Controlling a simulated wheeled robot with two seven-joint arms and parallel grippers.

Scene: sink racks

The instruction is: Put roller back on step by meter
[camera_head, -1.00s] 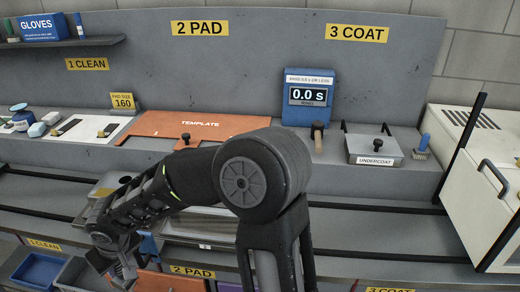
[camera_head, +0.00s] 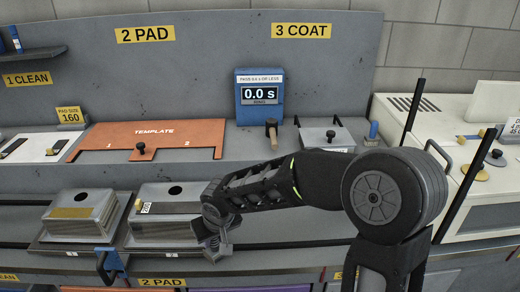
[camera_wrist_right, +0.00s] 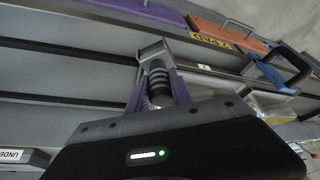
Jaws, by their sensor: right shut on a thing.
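The blue meter (camera_head: 260,97) stands on the step of the grey bench and reads 0.0 s. A tool with a black head and wooden handle (camera_head: 272,135), possibly the roller, rests on the step (camera_head: 250,146) just right of and before the meter. My right gripper (camera_head: 214,242) is low in front of the bench, beside the right sink stack. In the right wrist view its purple fingers (camera_wrist_right: 157,95) are shut on a dark ribbed thing with a grey block end (camera_wrist_right: 153,52); I cannot tell whether this is the roller. My left gripper is not in view.
An orange template (camera_head: 185,132) lies left of the meter. A grey undercoat box (camera_head: 325,137) is to its right. Two sink stacks (camera_head: 85,208) (camera_head: 150,232) sit on the rails below. A white cabinet (camera_head: 445,205) and black post (camera_head: 413,112) stand at right.

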